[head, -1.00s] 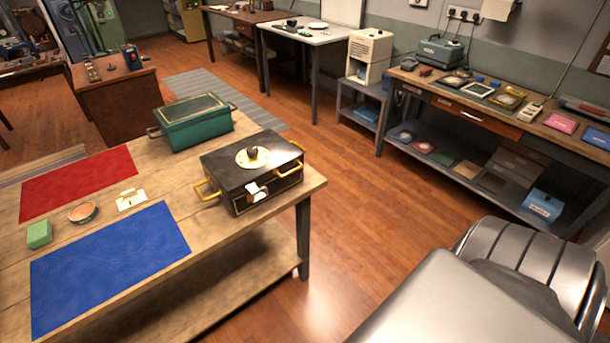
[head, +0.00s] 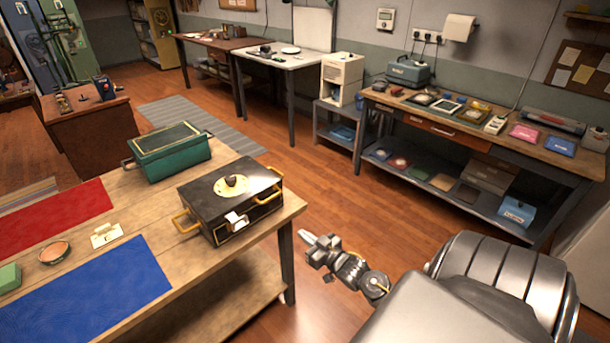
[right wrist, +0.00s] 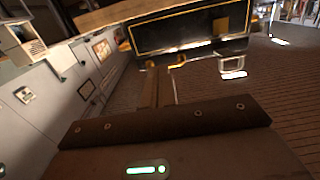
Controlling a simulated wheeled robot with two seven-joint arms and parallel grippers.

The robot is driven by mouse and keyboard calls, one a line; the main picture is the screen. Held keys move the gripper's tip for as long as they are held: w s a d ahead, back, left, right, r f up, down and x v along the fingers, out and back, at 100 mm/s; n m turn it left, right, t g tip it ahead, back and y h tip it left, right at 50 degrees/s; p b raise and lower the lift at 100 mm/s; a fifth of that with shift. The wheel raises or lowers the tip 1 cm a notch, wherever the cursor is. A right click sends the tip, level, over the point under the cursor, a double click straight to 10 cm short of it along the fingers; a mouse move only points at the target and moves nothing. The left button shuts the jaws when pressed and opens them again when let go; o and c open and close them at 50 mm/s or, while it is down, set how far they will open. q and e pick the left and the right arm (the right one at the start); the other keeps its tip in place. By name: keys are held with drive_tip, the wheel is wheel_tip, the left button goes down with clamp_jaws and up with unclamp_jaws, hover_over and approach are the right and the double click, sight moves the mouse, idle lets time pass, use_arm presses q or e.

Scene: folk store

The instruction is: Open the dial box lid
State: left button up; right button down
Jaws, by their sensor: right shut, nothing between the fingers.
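The dial box (head: 230,205) is black with gold trim and stands on the wooden table near its right end. Its lid is shut, with a round brass plate and dark knob (head: 231,181) on top. A pale latch piece (head: 236,219) is on its front, and brass handles are at its sides. The box also shows at the top of the right wrist view (right wrist: 190,32). My right gripper (head: 303,235) is shut and empty, right of the box and apart from it, beyond the table's edge. My left gripper is not in view.
A green box (head: 172,155) stands behind the dial box on the table (head: 120,192). The floor right of the table is clear.

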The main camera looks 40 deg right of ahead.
drive_tip(key=w+r+b, duration=0.2)
drive_tip(key=w+b, duration=0.3)
drive_tip(key=w, duration=0.5)
drive_tip(key=shift+w+d+t, duration=0.2)
drive_tip(key=shift+t, duration=0.1)
drive_tip(key=shift+r, duration=0.1)
drive_tip(key=shift+w, duration=0.1)
idle(2.1)
drive_tip(key=shift+w+b, duration=1.6)
drive_tip(key=shift+w, duration=1.65)
drive_tip(key=shift+s+p, duration=0.4)
drive_tip(key=shift+p, duration=0.05)
